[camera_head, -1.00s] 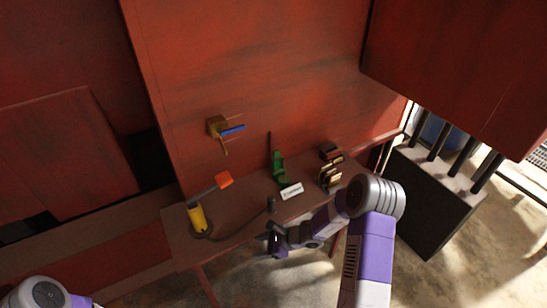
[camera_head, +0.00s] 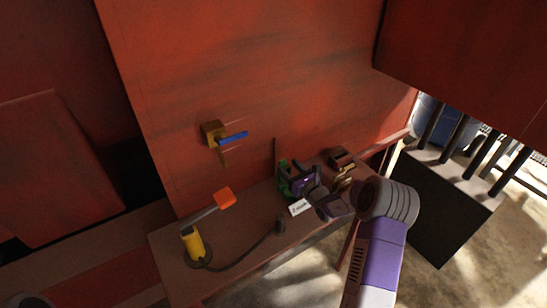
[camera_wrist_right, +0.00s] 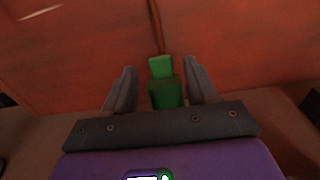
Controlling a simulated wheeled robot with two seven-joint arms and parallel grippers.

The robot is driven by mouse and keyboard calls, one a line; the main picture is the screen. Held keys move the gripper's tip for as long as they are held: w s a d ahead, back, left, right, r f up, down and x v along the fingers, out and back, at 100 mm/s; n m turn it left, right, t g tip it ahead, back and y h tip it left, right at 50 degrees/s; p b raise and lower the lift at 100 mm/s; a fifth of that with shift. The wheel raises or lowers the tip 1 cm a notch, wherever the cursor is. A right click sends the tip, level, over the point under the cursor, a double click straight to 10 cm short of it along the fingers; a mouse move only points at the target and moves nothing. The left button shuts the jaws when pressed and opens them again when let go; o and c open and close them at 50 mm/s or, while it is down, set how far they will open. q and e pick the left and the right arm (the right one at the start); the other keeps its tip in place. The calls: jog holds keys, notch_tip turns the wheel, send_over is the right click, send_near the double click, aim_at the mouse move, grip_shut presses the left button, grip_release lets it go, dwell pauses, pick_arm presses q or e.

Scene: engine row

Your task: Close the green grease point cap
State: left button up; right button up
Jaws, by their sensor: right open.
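The green grease point (camera_head: 283,164) is on the shelf by the red wall in the head view, mostly hidden behind my right gripper (camera_head: 288,177). In the right wrist view its dark green body (camera_wrist_right: 167,94) sits between the fingers, with a lighter green cap (camera_wrist_right: 161,67) standing up above and behind it. My right gripper (camera_wrist_right: 160,72) is open, one finger on each side of the grease point, with visible gaps. I cannot tell whether it touches the cap. My left gripper is out of view.
A brass valve with a blue handle (camera_head: 232,137) is on the wall. A white label (camera_head: 299,207) is in front, and brass-and-dark fittings (camera_head: 341,160) stand right.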

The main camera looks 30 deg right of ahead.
aim_at(283, 161)
jog(key=shift+w+r, duration=0.25)
jog(key=shift+w, duration=0.5)
jog(key=shift+w+a+b, duration=0.15)
jog(key=shift+w+b, duration=0.05)
jog(key=shift+w, duration=1.1)
jog(key=shift+w+a+b, duration=0.1)
jog(key=shift+w+b, duration=0.1)
jog(key=shift+w, duration=1.1)
grip_shut()
